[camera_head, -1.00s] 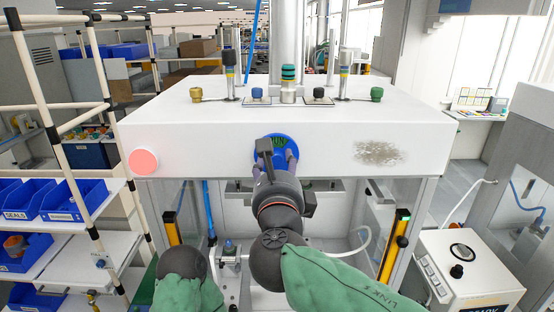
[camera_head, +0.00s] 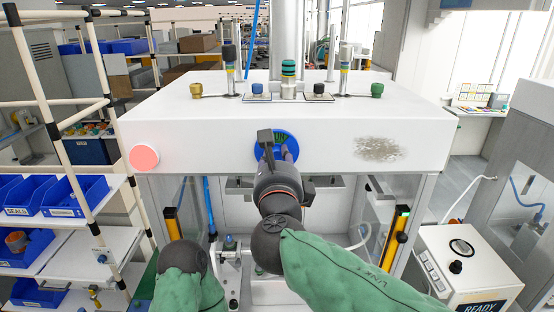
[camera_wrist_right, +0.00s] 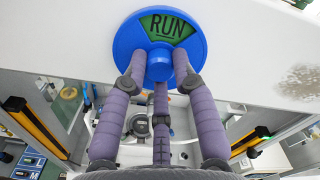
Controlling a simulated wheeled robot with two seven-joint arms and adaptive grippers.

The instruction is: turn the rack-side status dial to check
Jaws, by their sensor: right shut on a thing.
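The round blue status dial (camera_head: 271,134) is on the front face of the white press head, near its middle. In the right wrist view the dial (camera_wrist_right: 127,40) has a green window (camera_wrist_right: 165,27) reading RUN at its upper right. My right gripper (camera_wrist_right: 160,70) has its purple-grey fingers shut around the dial's central blue knob (camera_wrist_right: 160,64), one on each side and one below. In the head view my right gripper (camera_head: 285,152) is partly hidden behind its wrist. My left arm shows at the bottom, but its gripper is not in view.
A rack with blue bins (camera_head: 75,196) stands at the left. A box with a READY display (camera_head: 481,307) stands at the lower right. Yellow-black posts (camera_head: 396,236) flank the space below the press head.

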